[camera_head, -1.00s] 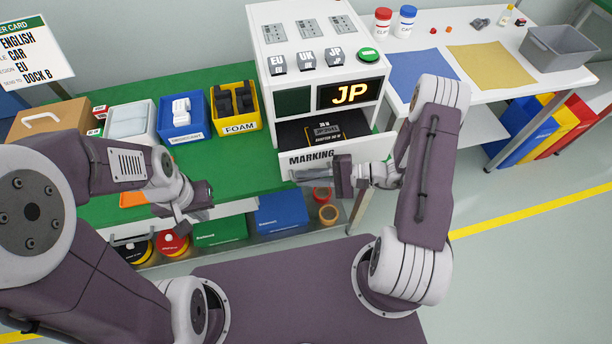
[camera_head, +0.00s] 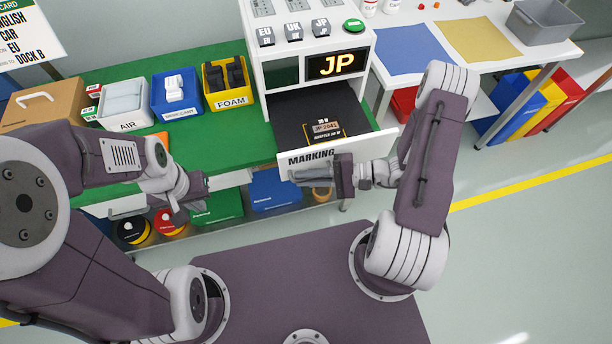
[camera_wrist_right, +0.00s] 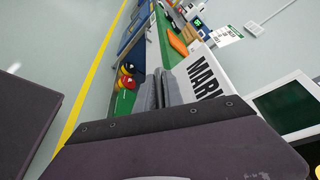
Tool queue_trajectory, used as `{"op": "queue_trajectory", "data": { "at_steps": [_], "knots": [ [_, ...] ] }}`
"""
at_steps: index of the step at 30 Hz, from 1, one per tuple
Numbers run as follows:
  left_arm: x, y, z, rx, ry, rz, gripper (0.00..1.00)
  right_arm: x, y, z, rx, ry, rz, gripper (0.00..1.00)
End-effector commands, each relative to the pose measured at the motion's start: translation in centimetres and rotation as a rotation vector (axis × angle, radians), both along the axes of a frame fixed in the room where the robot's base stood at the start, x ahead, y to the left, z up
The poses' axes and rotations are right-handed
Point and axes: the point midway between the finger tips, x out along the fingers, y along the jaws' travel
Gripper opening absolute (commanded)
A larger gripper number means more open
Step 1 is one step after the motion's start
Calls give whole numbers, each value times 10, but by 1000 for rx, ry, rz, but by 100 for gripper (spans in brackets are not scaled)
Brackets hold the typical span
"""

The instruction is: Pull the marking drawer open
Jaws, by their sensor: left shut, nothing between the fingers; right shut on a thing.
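The marking drawer (camera_head: 352,148) sticks well out of the white cabinet (camera_head: 258,75). Its white front reads MARKING, and a dark block labelled JP (camera_head: 324,128) lies inside on a black floor. My right gripper (camera_head: 318,175) is at the drawer's front, low on its left side, shut on the drawer's handle; the fingers hide the handle itself. In the right wrist view the fingers (camera_wrist_right: 165,92) are close together beside the lettered drawer front (camera_wrist_right: 200,78). My left gripper (camera_head: 205,185) is shut and empty, in front of the green bench edge.
Bins labelled AIR (camera_head: 124,104), a blue bin (camera_head: 178,96) and FOAM (camera_head: 230,84) stand on the green bench (camera_head: 215,138) left of the cabinet. A lit JP screen (camera_head: 336,64) is above the drawer. A white table (camera_head: 470,72) stands at right.

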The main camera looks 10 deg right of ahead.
Motion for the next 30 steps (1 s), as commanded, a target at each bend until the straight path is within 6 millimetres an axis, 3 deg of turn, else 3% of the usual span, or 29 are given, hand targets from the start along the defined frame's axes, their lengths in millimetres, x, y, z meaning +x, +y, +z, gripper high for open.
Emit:
{"op": "queue_trajectory", "data": {
  "at_steps": [3,4,14,24,30],
  "knots": [
    [0,0,-1,0,0,0,0,0,0,-2,-6,2,1,0],
    [0,0,-1,0,0,0,0,0,0,-2,-6,2,1,20],
    [0,0,0,0,0,0,0,0,-3,0,-2,0,-2,20],
    [0,0,-1,0,0,0,0,-18,-68,13,-6,0,-5,20],
    [0,0,-1,0,0,0,0,-24,-85,18,-4,1,-1,20]
  ]
}}
